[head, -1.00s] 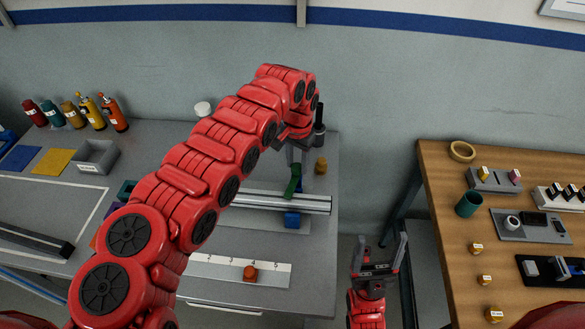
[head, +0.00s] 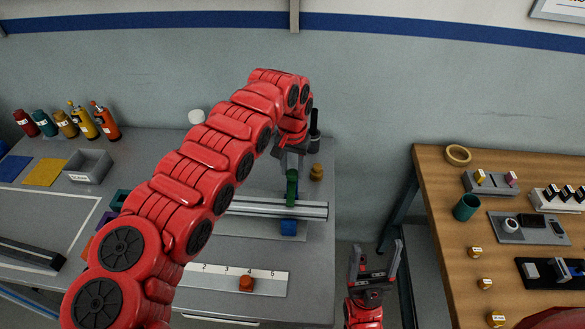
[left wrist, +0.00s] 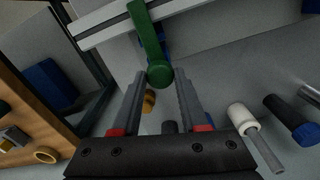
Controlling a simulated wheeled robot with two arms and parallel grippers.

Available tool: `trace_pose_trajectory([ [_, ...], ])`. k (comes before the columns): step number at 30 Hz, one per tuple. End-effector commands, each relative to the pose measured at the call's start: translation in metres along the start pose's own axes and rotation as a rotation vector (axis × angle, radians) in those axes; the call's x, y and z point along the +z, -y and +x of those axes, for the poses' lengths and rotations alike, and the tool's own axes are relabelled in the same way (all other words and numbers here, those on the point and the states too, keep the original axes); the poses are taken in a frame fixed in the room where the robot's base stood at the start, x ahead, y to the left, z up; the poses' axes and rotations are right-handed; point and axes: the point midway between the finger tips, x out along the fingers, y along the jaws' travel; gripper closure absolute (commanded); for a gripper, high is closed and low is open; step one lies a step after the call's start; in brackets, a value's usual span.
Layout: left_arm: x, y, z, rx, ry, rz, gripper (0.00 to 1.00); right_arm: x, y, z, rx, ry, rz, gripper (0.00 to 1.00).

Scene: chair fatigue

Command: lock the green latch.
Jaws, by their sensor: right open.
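The green latch (head: 292,186) is a lever with a round knob, mounted by a grey rail (head: 310,210) on the grey table. It stands nearly upright in the head view. In the left wrist view the latch (left wrist: 151,40) points down toward my fingers, its knob between the two fingertips. My left gripper (left wrist: 160,80) is open, with a finger on each side of the knob; whether they touch it I cannot tell. In the head view my left gripper is partly hidden by its wrist above the latch. My right gripper (head: 376,258) is open and empty in the gap between the tables.
A blue block (head: 288,227) sits at the rail's front. A yellow-brown piece (head: 316,172) and a black post (head: 314,135) stand behind the latch. A wooden table (head: 430,180) stands at right.

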Motion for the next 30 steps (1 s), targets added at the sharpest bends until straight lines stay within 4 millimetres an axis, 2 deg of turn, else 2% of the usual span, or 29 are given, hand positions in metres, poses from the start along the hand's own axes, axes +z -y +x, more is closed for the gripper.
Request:
trace_pose_trajectory([
  [1, 0.000, 0.000, 0.000, 0.000, -0.001, -0.002, 0.50, 0.000, 0.000, 0.000, 0.000, 0.000, 0.000, 0.27],
  [5, 0.000, 0.000, 0.000, 0.000, 0.000, -0.001, 0.27, 0.000, 0.000, 0.000, 0.000, 0.000, 0.000, 0.27],
  [13, 0.000, 0.000, 0.000, 0.000, 0.000, 0.000, 0.27, 0.000, 0.000, 0.000, 0.000, 0.000, 0.000, 0.27],
  [17, -0.001, 0.000, -0.006, 0.000, -0.003, -0.001, 0.27, 0.001, 0.000, -0.003, 0.000, 0.000, 0.000, 0.27],
  [20, -0.002, 0.001, -0.021, -0.001, -0.007, -0.001, 0.27, 0.001, 0.000, -0.007, 0.000, 0.000, 0.000, 0.27],
  [23, -0.003, 0.000, -0.044, -0.001, -0.011, 0.000, 0.27, 0.002, 0.001, -0.014, 0.000, 0.000, 0.000, 0.27],
  [28, -0.001, -0.002, -0.091, 0.000, -0.007, 0.003, 0.27, 0.004, 0.001, -0.023, 0.000, 0.000, 0.000, 0.27],
  [30, -0.002, -0.002, -0.109, -0.001, -0.006, 0.002, 0.27, 0.003, 0.001, -0.020, 0.000, 0.000, 0.000, 0.27],
])
